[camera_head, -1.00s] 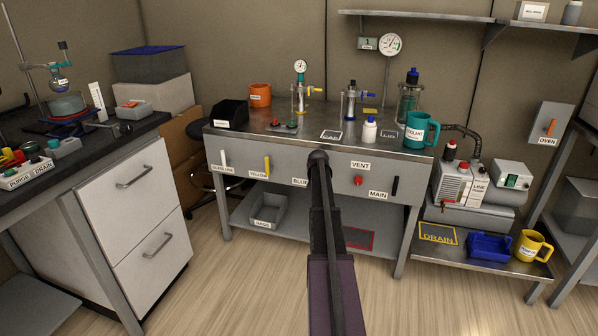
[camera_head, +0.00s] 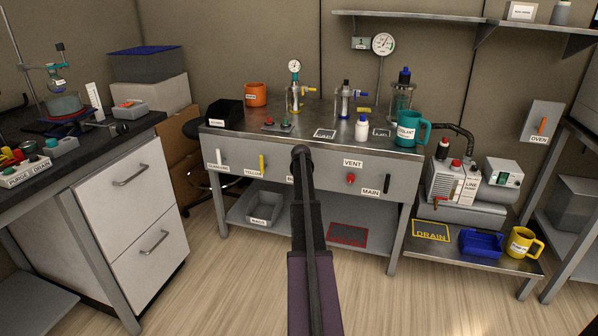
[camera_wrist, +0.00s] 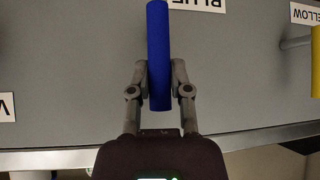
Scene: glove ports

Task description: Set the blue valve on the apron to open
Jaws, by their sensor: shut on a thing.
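The blue valve handle (camera_wrist: 158,30) is a straight blue bar on the grey apron (camera_head: 333,178) below the bench top. In the wrist view, which shows the apron upside down, it stands upright in the picture, at right angles to the apron's edge. My gripper (camera_wrist: 159,82) is shut on the blue valve handle, one finger on each side. The BLUE label (camera_wrist: 205,3) is beside its far end, partly cut off. In the head view my arm hides the gripper and the blue handle.
The yellow handle (camera_head: 261,164) is left of my arm on the apron; a white one (camera_head: 219,157) is further left. A red knob (camera_head: 350,178) and a black handle (camera_head: 387,183) are to the right. Cups and glassware stand on the bench top (camera_head: 290,142).

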